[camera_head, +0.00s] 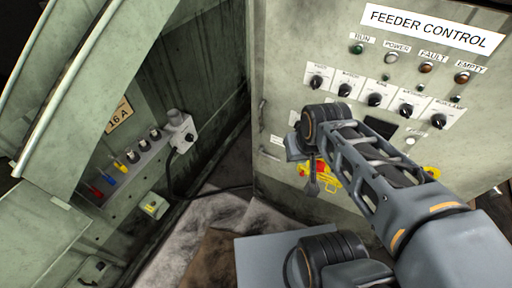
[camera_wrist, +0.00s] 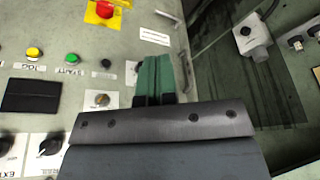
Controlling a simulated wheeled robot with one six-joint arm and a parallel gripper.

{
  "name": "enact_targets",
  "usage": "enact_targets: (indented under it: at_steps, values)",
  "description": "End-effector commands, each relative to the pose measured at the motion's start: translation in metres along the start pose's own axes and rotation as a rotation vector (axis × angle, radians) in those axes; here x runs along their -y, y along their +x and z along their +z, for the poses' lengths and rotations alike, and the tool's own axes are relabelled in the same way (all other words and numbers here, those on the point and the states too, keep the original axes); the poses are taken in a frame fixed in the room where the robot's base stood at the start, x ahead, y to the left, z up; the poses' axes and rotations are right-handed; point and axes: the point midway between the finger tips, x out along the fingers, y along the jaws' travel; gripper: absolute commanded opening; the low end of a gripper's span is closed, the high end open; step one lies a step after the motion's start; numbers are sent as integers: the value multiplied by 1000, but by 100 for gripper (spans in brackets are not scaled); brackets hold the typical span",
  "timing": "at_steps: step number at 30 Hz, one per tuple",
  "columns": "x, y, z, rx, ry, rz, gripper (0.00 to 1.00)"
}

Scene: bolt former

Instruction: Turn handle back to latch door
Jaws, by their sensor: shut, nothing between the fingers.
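My gripper (camera_head: 312,186) is in front of the lower left of the feeder control panel (camera_head: 285,75). In the wrist view its green fingers (camera_wrist: 153,78) are closed together and hold nothing. A thin dark handle (camera_head: 262,112) is on the panel's left edge. A slim handle also shows in the wrist view (camera_wrist: 185,72), just right of the fingers; a gap seems to separate them. A black knob (camera_wrist: 132,70) is partly hidden behind the fingers. I cannot tell whether the fingers touch anything or whether the door is latched.
A red button on a yellow plate (camera_wrist: 103,11) is near the fingers. Several knobs (camera_head: 375,100) and lamps fill the panel. Left of it is a dark recess with a grey box (camera_head: 181,130) and cable. An open curved cover (camera_head: 88,75) stands at far left.

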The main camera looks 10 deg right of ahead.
Motion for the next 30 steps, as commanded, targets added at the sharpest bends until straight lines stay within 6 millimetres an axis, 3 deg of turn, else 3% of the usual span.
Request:
enact_targets:
  at_steps: [14,17,20,24,30]
  values:
    - [0,8,-3,6,15,3,0]
    - [-2,30,-15,22,70,12,0]
    - [-2,66,-38,45,163,29,0]
    - [0,125,-75,74,314,63,0]
    - [3,203,-115,99,497,109,0]
